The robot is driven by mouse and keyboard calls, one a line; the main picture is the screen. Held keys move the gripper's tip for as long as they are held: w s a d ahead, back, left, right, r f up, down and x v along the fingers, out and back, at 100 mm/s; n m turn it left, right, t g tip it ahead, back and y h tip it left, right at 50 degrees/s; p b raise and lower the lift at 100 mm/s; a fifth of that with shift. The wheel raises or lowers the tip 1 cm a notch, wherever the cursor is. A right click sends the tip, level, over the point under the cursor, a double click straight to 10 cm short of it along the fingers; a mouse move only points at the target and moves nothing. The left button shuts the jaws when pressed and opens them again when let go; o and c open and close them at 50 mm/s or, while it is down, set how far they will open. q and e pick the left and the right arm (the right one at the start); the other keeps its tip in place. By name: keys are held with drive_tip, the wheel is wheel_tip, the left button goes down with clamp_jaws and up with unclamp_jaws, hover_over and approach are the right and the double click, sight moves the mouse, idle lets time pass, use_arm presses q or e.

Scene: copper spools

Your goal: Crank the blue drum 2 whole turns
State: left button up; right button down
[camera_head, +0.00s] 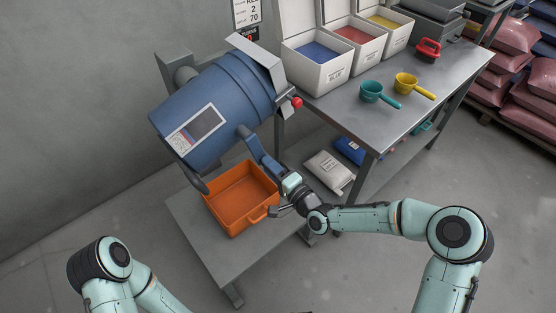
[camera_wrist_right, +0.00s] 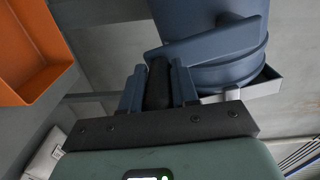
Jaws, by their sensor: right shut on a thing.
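The blue drum (camera_head: 222,98) is tilted on its stand at the left of the head view. Its crank arm (camera_head: 250,143) runs from the hub down and to the right. My right gripper (camera_head: 277,174) is at the outer end of the crank. In the right wrist view my two fingers (camera_wrist_right: 158,90) are shut around the black crank handle (camera_wrist_right: 158,82), with the blue crank arm (camera_wrist_right: 208,42) and drum (camera_wrist_right: 190,18) just beyond. My left arm shows at the lower left of the head view, but its gripper is out of view.
An orange tray (camera_head: 234,221) sits on a low grey platform (camera_head: 191,219) below the drum. At the right a metal table (camera_head: 345,104) holds white bins, a teal scoop (camera_head: 371,91) and a yellow scoop (camera_head: 405,83). A white bag (camera_head: 329,171) lies under it.

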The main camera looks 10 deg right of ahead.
drive_tip(key=s+a+r+m+p, duration=0.1)
drive_tip(key=s+a+m+p, duration=0.1)
drive_tip(key=s+a+m, duration=0.6)
use_arm(q)
drive_tip(key=shift+g, duration=0.4)
drive_tip(key=shift+s+r+p, duration=0.3)
drive_tip(key=shift+r+p, duration=0.25)
drive_tip(key=shift+r, duration=0.15)
drive_tip(key=shift+s+r+p, duration=0.3)
drive_tip(key=shift+r+p, duration=0.3)
drive_tip(key=shift+r, duration=0.15)
drive_tip(key=shift+s+r+p, duration=0.3)
drive_tip(key=shift+r+p, duration=0.25)
drive_tip(key=shift+r, duration=0.15)
use_arm(e)
wheel_tip(320, 180, up, 10)
drive_tip(key=a+m, duration=0.2)
drive_tip(key=m, duration=1.1)
drive_tip(key=shift+w+a+y, duration=0.35)
drive_tip(key=shift+a+y, duration=0.05)
drive_tip(key=c, duration=0.8)
unclamp_jaws()
drive_tip(key=shift+f, duration=0.1)
drive_tip(key=shift+c, duration=0.2)
drive_tip(key=shift+w+d+f+m, duration=0.1)
drive_tip(key=shift+f+m, duration=0.05)
drive_tip(key=shift+m, duration=0.15)
